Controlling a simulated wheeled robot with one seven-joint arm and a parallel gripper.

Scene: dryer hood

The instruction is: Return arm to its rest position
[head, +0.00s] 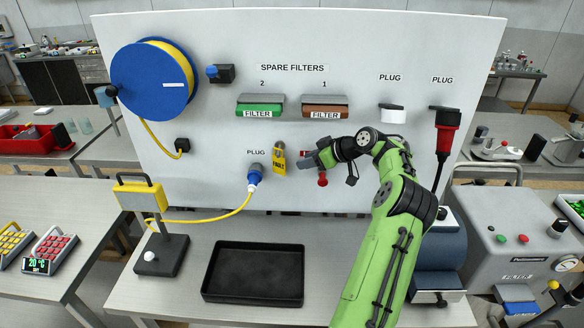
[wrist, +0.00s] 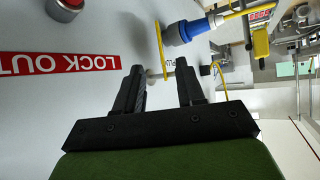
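My green arm (head: 375,255) reaches up from the lower middle to the white panel (head: 230,40). My gripper (head: 308,160) is close in front of the panel, just right of the yellow fault tag (head: 279,158) and by a red knob (head: 322,178). In the wrist view my gripper (wrist: 157,72) has its two fingers apart. No object is held between them. The yellow tag (wrist: 161,50) shows edge-on beyond the fingers, with the blue plug (wrist: 187,32) behind it. Whether a finger touches the panel cannot be told.
A blue plug (head: 254,177) sits in the panel with a yellow cable. A black tray (head: 254,274) lies on the bench. A black cable with a red plug (head: 447,137) hangs right of my arm. A grey machine (head: 520,240) stands at right.

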